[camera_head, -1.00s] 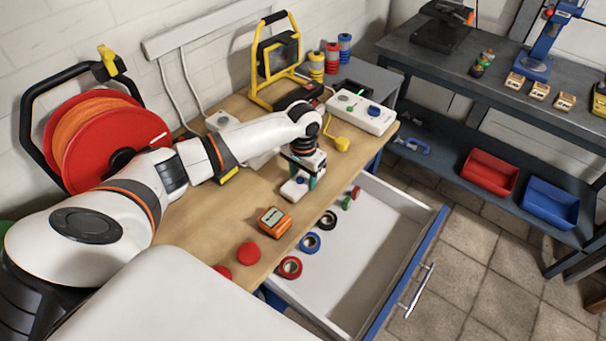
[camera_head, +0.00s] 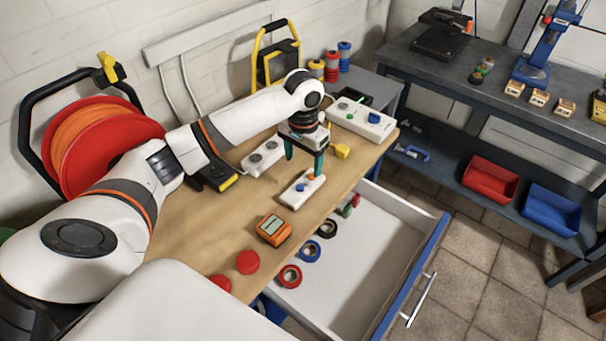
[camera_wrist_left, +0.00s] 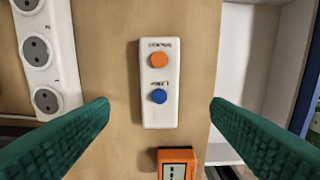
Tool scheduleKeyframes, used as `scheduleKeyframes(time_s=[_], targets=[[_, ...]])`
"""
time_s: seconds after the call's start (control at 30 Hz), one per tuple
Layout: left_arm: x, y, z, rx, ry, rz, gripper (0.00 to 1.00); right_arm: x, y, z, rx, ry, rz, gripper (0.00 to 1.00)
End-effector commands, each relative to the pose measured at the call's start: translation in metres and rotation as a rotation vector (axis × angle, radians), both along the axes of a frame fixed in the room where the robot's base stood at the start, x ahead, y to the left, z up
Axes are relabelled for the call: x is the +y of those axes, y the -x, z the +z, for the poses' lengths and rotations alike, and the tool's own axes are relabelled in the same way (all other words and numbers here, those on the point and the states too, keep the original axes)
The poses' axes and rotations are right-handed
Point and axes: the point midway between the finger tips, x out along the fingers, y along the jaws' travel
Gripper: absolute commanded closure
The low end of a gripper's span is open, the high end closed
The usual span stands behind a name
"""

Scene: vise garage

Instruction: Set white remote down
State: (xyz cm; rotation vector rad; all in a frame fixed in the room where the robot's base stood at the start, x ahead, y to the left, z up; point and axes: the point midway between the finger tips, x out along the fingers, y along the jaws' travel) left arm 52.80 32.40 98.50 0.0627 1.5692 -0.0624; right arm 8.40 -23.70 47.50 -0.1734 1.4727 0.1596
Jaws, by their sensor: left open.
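The white remote (camera_head: 302,189) lies flat on the wooden workbench, near the edge by the open drawer. In the left wrist view the white remote (camera_wrist_left: 159,100) shows an orange button above a blue one. My left gripper (camera_head: 304,170) is above the remote, its green fingers spread wide and apart from it. In the left wrist view the fingers of my left gripper (camera_wrist_left: 160,115) stand on either side of the remote with clear gaps. My right gripper is not in these views.
An orange meter (camera_head: 273,229) and a red disc (camera_head: 247,262) lie nearby on the bench. A white socket strip (camera_head: 264,158) lies behind the remote. The open drawer (camera_head: 375,255) holds several tape rolls along its near side and has free room.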

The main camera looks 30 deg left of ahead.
Motion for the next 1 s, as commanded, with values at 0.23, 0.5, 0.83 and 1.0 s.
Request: scheduleKeyframes(time_s=[0.23, 0.5, 0.83, 1.0], targets=[[0.000, 0.000, 0.028, -0.001, 0.001, 0.001, 0.28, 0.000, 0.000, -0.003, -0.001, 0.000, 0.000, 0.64], [0.000, 0.000, 0.031, 0.001, 0.000, 0.001, 0.28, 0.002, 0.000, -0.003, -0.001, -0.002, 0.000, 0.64], [-0.001, 0.000, 0.030, 0.001, 0.001, 0.000, 0.28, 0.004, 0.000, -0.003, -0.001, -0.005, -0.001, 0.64], [-0.026, 0.011, -0.002, -0.009, 0.014, -0.063, 0.28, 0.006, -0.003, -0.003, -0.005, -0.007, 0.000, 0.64]])
